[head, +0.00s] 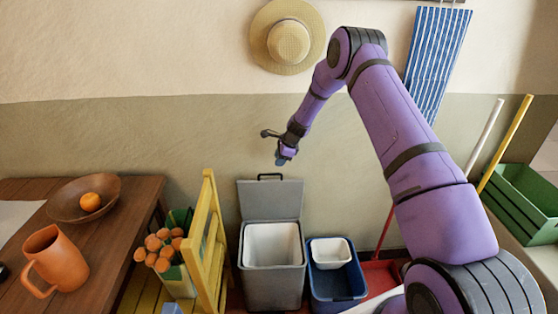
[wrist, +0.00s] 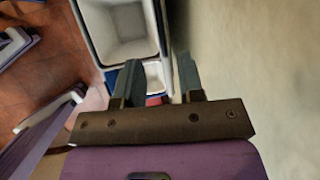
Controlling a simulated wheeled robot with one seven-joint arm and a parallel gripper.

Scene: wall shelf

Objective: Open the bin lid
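The grey bin (head: 273,289) stands on the floor against the wall, and its pale inner bucket shows. Its grey lid (head: 271,200) is open and stands upright at the back of the bin, with a black handle (head: 270,176) along its top edge. My gripper (head: 281,159) is in the air just above the lid's top edge, apart from the handle. In the wrist view my gripper (wrist: 160,82) has its two fingers spread with nothing between them. The wrist view also shows the open bin (wrist: 98,38) at the top; the lid cannot be made out there.
A blue bin (head: 338,291) with a white tub (head: 330,253) stands right of the grey bin. A wooden table (head: 125,225) holds a bowl (head: 70,203) and an orange jug (head: 58,262). A straw hat (head: 288,40) hangs above.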

